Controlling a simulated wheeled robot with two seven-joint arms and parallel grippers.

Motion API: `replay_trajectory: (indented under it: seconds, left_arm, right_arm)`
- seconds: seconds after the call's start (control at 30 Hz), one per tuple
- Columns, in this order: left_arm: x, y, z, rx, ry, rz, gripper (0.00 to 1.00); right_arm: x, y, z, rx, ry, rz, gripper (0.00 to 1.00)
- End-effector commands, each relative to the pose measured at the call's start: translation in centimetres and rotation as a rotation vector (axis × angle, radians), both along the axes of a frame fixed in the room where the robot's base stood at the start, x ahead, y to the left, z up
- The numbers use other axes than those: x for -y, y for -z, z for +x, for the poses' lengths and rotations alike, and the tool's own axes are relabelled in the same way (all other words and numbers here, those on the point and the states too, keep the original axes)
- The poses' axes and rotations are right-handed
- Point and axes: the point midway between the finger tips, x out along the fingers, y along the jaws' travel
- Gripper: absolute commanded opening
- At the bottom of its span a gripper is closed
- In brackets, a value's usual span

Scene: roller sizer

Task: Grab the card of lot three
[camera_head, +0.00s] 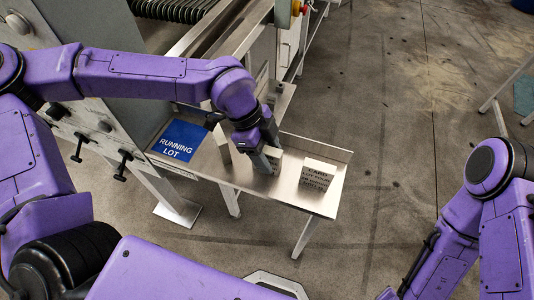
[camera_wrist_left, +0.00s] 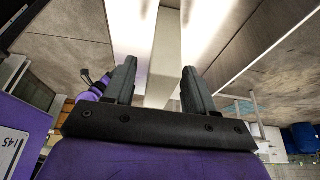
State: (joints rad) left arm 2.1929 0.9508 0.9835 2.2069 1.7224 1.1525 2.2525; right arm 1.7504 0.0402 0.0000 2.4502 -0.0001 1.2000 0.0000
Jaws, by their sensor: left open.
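My left gripper (camera_head: 264,166) is open and points down at the steel tray (camera_head: 290,205). A pale block-like card (camera_head: 274,153) is partly hidden behind its fingers, and its lettering cannot be read. In the left wrist view, a pale upright piece (camera_wrist_left: 164,50) shows between the two open fingers of the gripper (camera_wrist_left: 158,75). Another pale card (camera_head: 222,144) stands on the tray to the left, seen edge-on. A third card (camera_head: 317,176) stands to the right with dark printing headed "CARD"; its lot number is too small to be sure of. My right gripper is out of view.
A blue "RUNNING LOT" plate (camera_head: 178,141) lies at the tray's left end, with black clamp knobs (camera_head: 124,162) beside it. The grey machine (camera_head: 85,125) stands at the left. A roller frame (camera_head: 200,40) rises behind the tray.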

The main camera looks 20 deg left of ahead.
Motion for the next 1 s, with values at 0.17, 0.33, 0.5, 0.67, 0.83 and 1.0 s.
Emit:
replay_trajectory:
  seconds: [0.17,0.33,0.5,0.67,0.83,1.0]
  left_arm:
    - [0.5,1.3,0.0,0.000,0.000,-0.001,0.55]
    - [0.5,1.3,0.0,0.000,0.000,-0.001,0.49]
    - [0.5,1.3,0.0,0.000,0.000,-0.001,0.00]
    - [0.4,1.2,0.0,0.001,0.000,-0.001,0.00]
    - [0.4,0.9,0.0,0.001,-0.002,-0.001,0.00]
    - [0.5,-1.3,0.1,0.006,-0.001,-0.002,0.00]
  right_arm:
    - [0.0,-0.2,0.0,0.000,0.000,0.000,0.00]
    - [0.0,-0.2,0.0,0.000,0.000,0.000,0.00]
    - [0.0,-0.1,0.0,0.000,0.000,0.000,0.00]
    - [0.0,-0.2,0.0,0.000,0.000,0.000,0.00]
    - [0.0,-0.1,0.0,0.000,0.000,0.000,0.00]
    - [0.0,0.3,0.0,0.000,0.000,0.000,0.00]
